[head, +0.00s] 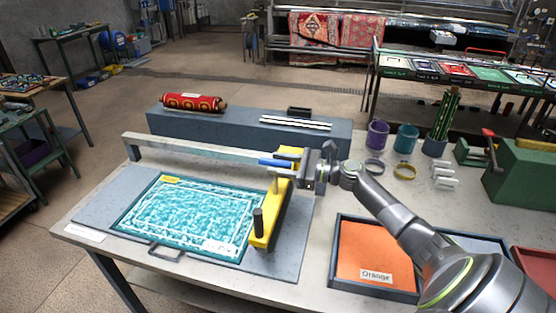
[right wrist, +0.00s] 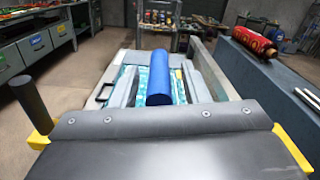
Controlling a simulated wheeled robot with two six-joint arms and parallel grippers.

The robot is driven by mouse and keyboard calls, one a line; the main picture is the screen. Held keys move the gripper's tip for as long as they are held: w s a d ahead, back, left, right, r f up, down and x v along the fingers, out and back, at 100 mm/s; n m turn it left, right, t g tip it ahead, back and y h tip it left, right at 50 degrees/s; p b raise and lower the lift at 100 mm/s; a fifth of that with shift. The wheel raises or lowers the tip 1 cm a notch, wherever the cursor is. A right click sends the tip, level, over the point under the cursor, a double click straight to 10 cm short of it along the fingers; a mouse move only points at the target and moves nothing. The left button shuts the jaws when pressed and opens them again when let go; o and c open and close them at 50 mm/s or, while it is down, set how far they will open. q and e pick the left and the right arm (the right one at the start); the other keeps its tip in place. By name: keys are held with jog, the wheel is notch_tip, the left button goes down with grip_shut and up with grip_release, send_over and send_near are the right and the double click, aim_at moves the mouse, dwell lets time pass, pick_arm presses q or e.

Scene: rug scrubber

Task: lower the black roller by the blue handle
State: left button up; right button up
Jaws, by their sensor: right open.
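The blue handle (head: 272,162) sticks out leftward at the far end of the yellow bar (head: 272,218). My right gripper (head: 312,168) is at this end. In the right wrist view its open fingers stand on either side of the blue handle (right wrist: 159,80), with visible gaps. A black upright cylinder (head: 258,220) stands at the bar's near end and also shows in the right wrist view (right wrist: 30,105). I cannot make out a separate black roller under the bar. A teal patterned rug (head: 190,215) lies flat left of the bar. My left gripper is out of view.
A grey rail (head: 200,148) runs behind the rug. Beyond it a grey block (head: 240,125) carries a red rolled rug (head: 193,102). An orange tray (head: 362,250) lies under my right arm. Purple (head: 377,134) and teal (head: 406,137) cups stand at right.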

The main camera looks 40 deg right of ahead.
jog(key=shift+w+a, duration=0.2)
jog(key=shift+w, duration=0.05)
jog(key=shift+c, duration=0.3)
grip_shut()
